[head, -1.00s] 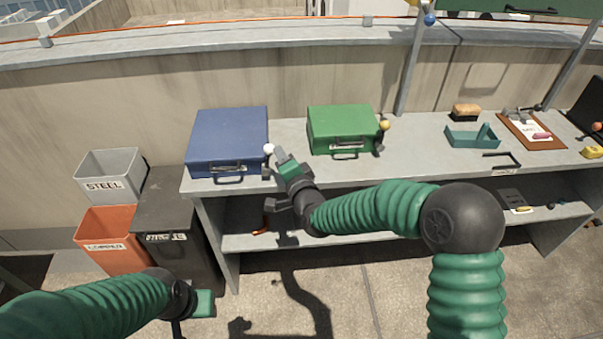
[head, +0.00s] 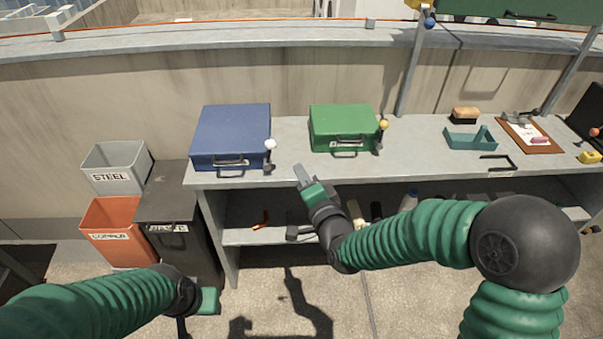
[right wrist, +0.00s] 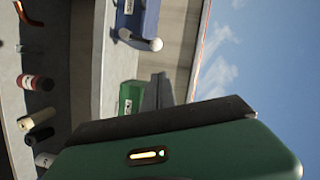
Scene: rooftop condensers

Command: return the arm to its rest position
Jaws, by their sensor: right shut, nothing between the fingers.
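My right gripper (head: 301,175) is shut and empty, just in front of the bench edge between the blue case and the green case. Its dark fingers and green body also show in the right wrist view (right wrist: 165,115). My right arm comes in from the lower right and bends at a large dark joint. My left gripper (head: 208,300) is at the lower left, above the floor in front of the bins. Its fingers are too hidden to tell whether they are open.
The blue case (head: 230,133) and green case (head: 340,124) stand closed on the bench (head: 415,155), each with a ball-topped lever at its right. A teal tray (head: 470,139) and clipboard (head: 530,136) lie farther right. Bins (head: 112,232) stand left. Bottles (right wrist: 35,82) sit on the lower shelf.

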